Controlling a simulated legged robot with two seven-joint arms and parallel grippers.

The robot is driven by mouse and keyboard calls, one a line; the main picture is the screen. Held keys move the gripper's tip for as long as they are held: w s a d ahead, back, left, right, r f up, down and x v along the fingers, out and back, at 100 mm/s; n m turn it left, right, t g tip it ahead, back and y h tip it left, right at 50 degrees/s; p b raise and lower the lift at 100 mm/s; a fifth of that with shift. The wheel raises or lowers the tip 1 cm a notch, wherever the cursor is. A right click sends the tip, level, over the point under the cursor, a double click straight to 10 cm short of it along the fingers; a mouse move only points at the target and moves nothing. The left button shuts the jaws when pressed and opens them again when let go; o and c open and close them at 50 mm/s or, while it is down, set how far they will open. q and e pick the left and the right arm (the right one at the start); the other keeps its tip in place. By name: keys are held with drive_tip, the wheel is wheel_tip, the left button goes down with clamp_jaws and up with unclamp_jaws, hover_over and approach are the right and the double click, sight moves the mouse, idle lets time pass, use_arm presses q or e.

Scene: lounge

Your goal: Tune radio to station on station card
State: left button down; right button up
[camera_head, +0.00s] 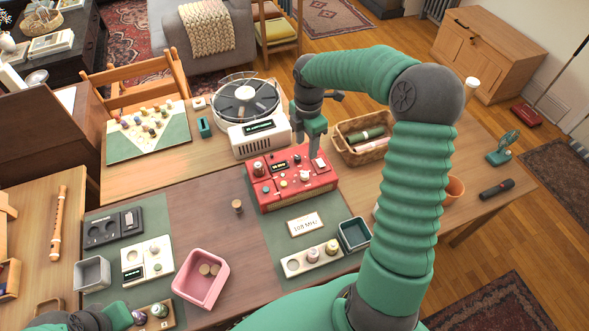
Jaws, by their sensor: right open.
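The red radio (291,192) stands on the table, with several knobs and a small dark display (280,167) on its top; the display's digits are too small to read. The white station card (305,224) lies in front of it on a green mat and appears to read 108 MHz. My right gripper (316,152) is open and points down at the radio's right part, partly covering it. I cannot tell whether its fingers touch a knob. Green parts of my left arm (118,315) show at the bottom left edge; its jaws cannot be made out.
A white turntable-like device (262,138) stands behind the radio, and a wicker basket (347,154) at its right. In front are a tray with round pieces (313,259), a dark green bin (354,236) and a pink bin (194,285).

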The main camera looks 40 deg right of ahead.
sight(305, 174)
wheel_tip(305, 174, down, 14)
drive_tip(key=shift+f, duration=0.15)
drive_tip(key=shift+a, duration=0.1)
drive_tip(key=shift+c, duration=1.3)
clamp_jaws()
